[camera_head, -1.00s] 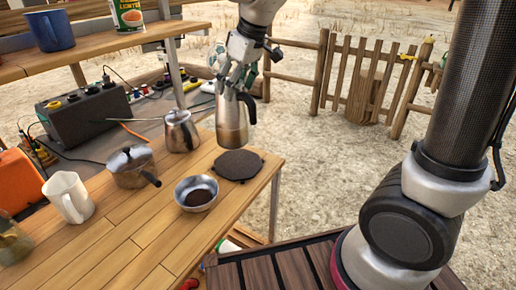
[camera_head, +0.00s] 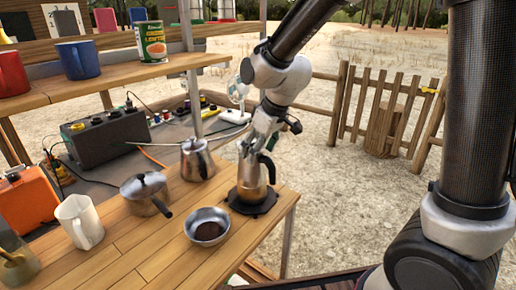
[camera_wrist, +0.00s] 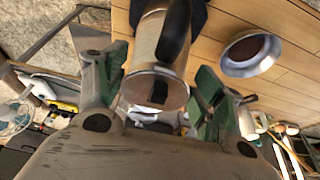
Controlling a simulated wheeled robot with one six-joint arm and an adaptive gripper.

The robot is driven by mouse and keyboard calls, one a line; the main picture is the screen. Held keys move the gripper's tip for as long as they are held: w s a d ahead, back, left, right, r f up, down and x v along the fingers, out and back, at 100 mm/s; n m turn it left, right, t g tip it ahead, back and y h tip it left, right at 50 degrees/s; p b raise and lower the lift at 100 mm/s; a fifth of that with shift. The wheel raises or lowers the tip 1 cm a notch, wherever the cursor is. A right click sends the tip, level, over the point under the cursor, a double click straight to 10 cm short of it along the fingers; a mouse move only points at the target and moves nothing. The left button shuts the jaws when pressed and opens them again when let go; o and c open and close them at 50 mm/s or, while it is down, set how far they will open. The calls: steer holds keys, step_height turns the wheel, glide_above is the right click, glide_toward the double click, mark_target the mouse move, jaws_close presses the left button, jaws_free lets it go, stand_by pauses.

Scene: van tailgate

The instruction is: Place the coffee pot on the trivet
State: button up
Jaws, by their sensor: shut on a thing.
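The coffee pot (camera_head: 251,177), metal with a dark handle, stands upright over the round black trivet (camera_head: 266,207) near the table's right end. Its base appears on or just above the trivet; I cannot tell whether they touch. My gripper (camera_head: 256,150) is at the top of the pot, shut on it. In the wrist view, the pot (camera_wrist: 146,45) lies between the green-padded fingers of my gripper (camera_wrist: 158,76), with its dark handle towards the camera. The trivet is mostly hidden there behind the pot.
A metal bowl of dark grounds (camera_head: 207,226) sits just left of the trivet. A kettle (camera_head: 197,160), a lidded saucepan (camera_head: 146,192) and a white pitcher (camera_head: 80,220) stand farther left. A shelf (camera_head: 130,68) with mugs and a can is above; its post (camera_head: 194,104) rises behind.

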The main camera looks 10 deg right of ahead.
steer(key=shift+f, duration=0.15)
steer(key=shift+s+f, duration=0.15)
steer(key=shift+f, duration=0.35)
jaws_close()
steer(key=o, duration=1.8)
jaws_free()
steer(key=shift+r, duration=0.15)
steer(key=shift+r, duration=0.4)
steer(key=v, duration=1.2)
steer(key=s+d+m+h, duration=0.1)
steer(key=s+d+m, duration=0.2)
steer(key=s+d, duration=0.3)
steer(key=s+d+m+h, duration=0.1)
steer(key=s+d+m, duration=0.2)
steer(key=s+d, duration=0.3)
steer(key=s+d+r+m+t+h, duration=0.1)
steer(key=s+d+m, duration=0.2)
steer(key=d, duration=0.9)
steer(key=shift+s+d, duration=0.15)
steer(key=shift+s, duration=1.65)
